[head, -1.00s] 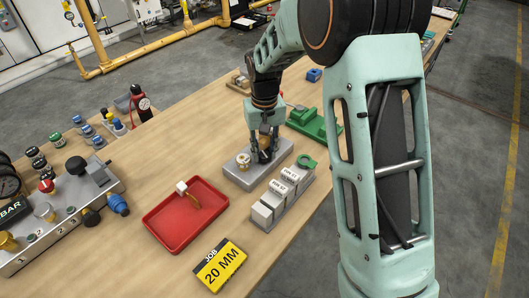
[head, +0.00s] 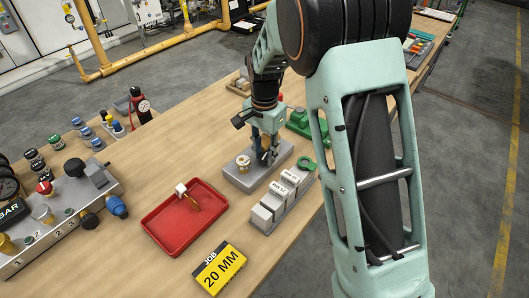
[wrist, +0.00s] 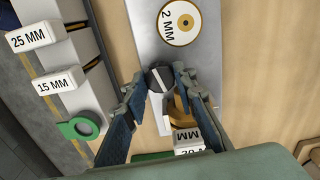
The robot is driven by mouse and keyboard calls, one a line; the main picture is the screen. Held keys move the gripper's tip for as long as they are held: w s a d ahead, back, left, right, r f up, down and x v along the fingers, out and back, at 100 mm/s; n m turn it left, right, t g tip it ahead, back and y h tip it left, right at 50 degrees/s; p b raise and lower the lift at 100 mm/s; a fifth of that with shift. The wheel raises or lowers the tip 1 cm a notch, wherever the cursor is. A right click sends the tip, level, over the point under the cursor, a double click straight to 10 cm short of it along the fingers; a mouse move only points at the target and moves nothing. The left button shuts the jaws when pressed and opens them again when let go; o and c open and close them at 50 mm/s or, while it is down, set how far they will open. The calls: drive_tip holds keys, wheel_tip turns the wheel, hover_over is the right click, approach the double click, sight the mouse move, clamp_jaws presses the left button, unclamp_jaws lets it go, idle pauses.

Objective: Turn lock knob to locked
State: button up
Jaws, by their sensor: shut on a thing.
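The lock knob (wrist: 159,79) is dark and round with a white line across its top. It sits on a grey base plate (head: 236,181) with a round disc marked "2 MM" (wrist: 179,22) beside it. My gripper (wrist: 161,76) is shut on the knob, with one fingertip on each side, pointing down. In the head view my gripper (head: 265,157) stands over the plate's far end and its fingers hide the knob. A brass piece (wrist: 183,108) shows close behind one finger, partly covered. A block with an "MM" label (wrist: 188,140) shows beyond it.
A grey rack with labelled blocks (head: 264,217) stands close to the right of the plate. A red tray (head: 158,238) with a white-tagged brass part lies to the left. A green fixture (head: 299,123) stands behind. A yellow "JOB 20 MM" sign (head: 220,270) lies in front.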

sight(264, 156)
drive_tip(key=shift+m, duration=0.6)
drive_tip(key=shift+w+m, duration=0.1)
drive_tip(key=shift+m, duration=0.2)
drive_tip(key=o, duration=0.9)
drive_tip(key=shift+r, duration=0.1)
wheel_tip(264, 156, up, 12)
